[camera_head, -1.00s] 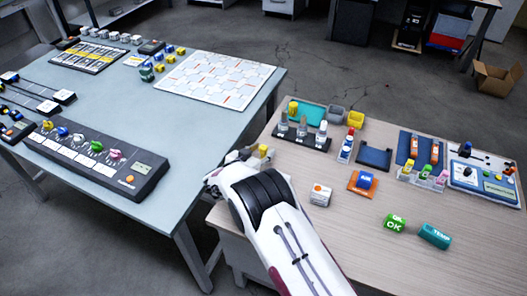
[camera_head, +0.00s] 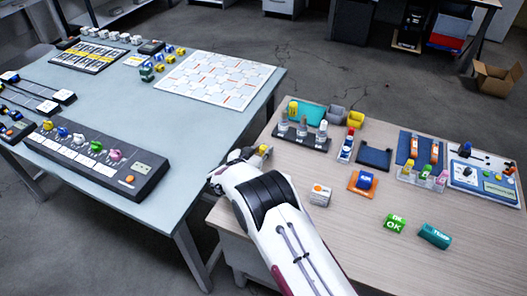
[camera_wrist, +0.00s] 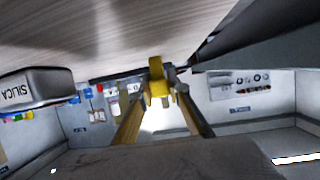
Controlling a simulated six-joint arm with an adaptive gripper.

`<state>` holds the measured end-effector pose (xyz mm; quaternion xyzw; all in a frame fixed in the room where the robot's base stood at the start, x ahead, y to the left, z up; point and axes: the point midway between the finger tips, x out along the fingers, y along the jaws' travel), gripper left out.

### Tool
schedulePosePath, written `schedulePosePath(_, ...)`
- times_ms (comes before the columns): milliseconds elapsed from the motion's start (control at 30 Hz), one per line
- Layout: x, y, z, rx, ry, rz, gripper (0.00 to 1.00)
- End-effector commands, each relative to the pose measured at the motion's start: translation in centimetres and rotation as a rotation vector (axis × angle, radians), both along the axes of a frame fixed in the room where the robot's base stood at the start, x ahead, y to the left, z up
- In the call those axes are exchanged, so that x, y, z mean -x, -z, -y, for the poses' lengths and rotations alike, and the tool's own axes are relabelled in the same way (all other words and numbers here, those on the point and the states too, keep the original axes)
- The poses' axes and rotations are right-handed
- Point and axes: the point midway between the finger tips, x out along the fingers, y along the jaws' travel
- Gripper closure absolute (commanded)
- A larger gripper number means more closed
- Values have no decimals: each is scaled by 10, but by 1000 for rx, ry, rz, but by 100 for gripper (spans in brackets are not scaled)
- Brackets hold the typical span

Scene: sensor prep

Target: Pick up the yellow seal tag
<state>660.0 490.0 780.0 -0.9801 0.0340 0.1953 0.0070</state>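The yellow seal tag (camera_head: 264,149) is a small yellow piece near the left edge of the wooden table, just beyond the end of my gripper (camera_head: 247,155). My arm hides part of that area in the head view. In the wrist view the yellow tag (camera_wrist: 158,82) stands in the middle, between and at the tips of my two yellowish fingers (camera_wrist: 160,98). The fingers are apart, with a bright gap between them. I cannot tell whether either finger touches the tag.
A white box with an orange mark (camera_head: 320,195) stands right of my arm. A box lettered SILICA (camera_wrist: 36,88) is at left in the wrist view. A black rack of bottles (camera_head: 302,138) is behind the tag. The blue-grey table (camera_head: 190,125) adjoins at left.

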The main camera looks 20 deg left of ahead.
Motion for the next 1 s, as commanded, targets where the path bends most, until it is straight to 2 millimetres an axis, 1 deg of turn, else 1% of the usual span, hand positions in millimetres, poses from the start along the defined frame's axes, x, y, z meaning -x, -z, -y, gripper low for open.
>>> schedulePosePath(333, 0, -1, 0, 0, 0, 0, 92)
schedulePosePath(533, 0, -10, 0, 0, 0, 1, 92)
schedulePosePath(733, 0, -29, 0, 0, 0, 1, 92)
schedulePosePath(1000, 0, -65, -1, -3, 1, 2, 92)
